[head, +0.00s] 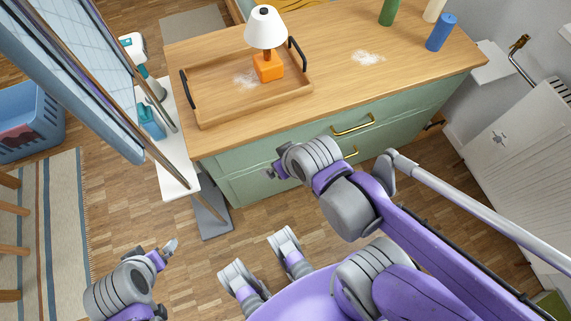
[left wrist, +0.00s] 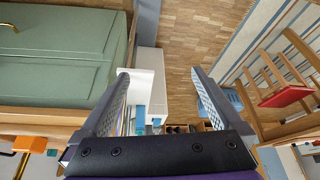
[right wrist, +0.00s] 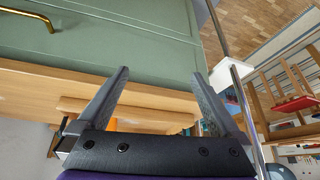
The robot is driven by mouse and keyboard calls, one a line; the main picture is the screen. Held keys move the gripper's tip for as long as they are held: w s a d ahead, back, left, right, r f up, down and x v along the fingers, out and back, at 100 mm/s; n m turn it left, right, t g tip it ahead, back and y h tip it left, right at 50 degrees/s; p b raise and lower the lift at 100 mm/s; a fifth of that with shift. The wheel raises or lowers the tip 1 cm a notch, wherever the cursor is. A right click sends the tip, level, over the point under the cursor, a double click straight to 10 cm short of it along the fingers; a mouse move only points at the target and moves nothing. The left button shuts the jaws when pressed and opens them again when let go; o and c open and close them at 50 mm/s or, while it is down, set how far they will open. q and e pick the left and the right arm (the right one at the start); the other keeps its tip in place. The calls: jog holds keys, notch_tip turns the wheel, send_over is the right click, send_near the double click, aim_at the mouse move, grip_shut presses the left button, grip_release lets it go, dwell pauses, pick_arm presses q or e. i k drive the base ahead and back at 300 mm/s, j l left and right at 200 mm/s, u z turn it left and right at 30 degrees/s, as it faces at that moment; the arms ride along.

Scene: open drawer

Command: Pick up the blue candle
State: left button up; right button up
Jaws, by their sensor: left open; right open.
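The blue candle (head: 441,32) stands upright near the right end of the wooden top of the green dresser (head: 330,90). It does not show in either wrist view. My right gripper (head: 276,171) is in front of the dresser's green face, below the top and well left of the candle. Its jaws are open and empty in the right wrist view (right wrist: 160,73). My left gripper (head: 171,246) is low over the floor at the lower left, far from the candle. Its jaws are open and empty in the left wrist view (left wrist: 160,73).
A green candle (head: 389,12) and a cream candle (head: 434,10) stand close to the blue one. A wooden tray (head: 215,112) with an orange lamp (head: 268,67) sits on the top's left part. White powdery patches (head: 369,58) lie on the top. A white radiator (head: 530,150) stands at right.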

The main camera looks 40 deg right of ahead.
aim_at(447, 21)
jog(key=z, duration=2.3)
jog(key=i+l, duration=0.45)
jog(key=i+l+u, duration=0.65)
jog(key=l, duration=0.2)
jog(key=u, duration=1.05)
